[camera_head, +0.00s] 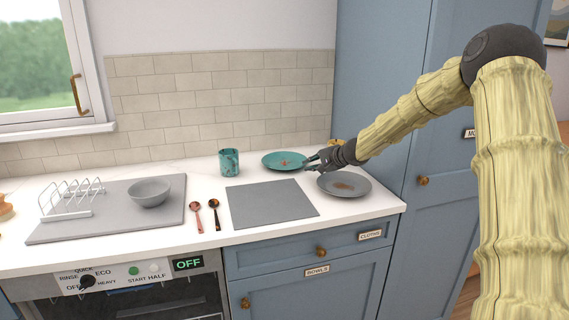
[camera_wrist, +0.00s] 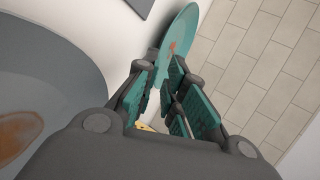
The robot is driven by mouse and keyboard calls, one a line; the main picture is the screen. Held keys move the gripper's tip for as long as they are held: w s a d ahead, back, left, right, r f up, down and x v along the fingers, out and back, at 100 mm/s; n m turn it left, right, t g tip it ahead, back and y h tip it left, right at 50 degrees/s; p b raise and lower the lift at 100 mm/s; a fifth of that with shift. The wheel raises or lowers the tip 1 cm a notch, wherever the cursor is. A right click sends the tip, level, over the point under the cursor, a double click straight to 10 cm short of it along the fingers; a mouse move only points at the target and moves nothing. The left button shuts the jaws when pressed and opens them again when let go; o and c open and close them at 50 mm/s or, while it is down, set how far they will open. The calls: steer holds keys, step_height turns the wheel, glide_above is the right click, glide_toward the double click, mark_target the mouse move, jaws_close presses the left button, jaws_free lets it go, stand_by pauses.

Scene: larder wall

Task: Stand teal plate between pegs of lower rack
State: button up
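The teal plate (camera_head: 284,160), with a reddish-brown stain, lies on the white counter near the back wall. In the wrist view the teal plate (camera_wrist: 178,38) appears as a narrow oval just past the fingertips. My gripper (camera_head: 313,160) is at the plate's right edge. In the wrist view my gripper (camera_wrist: 166,68) has its teal-padded fingers apart, with the plate's near rim at or between the tips; I cannot tell whether they touch it. The lower rack is not in view; the dishwasher (camera_head: 130,300) front is at the lower left, and its inside is hidden.
A grey stained plate (camera_head: 344,184) lies close beside my gripper. A teal cup (camera_head: 229,163), grey mat (camera_head: 270,204), red spoon (camera_head: 196,215) and dark spoon (camera_head: 215,212) are on the counter. A grey board (camera_head: 120,224) bears a white wire rack (camera_head: 72,199) and bowl (camera_head: 149,192).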

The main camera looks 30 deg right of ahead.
mark_target(299, 174)
steer(key=x, duration=0.2)
steer(key=shift+w+f, duration=0.2)
steer(key=shift+p+x, duration=0.8)
steer(key=shift+x, duration=0.85)
steer(key=shift+p+x, duration=0.3)
steer(key=shift+x, duration=0.9)
steer(key=shift+a, duration=0.15)
jaws_close()
steer(key=shift+r, duration=0.1)
steer(key=shift+r, duration=0.1)
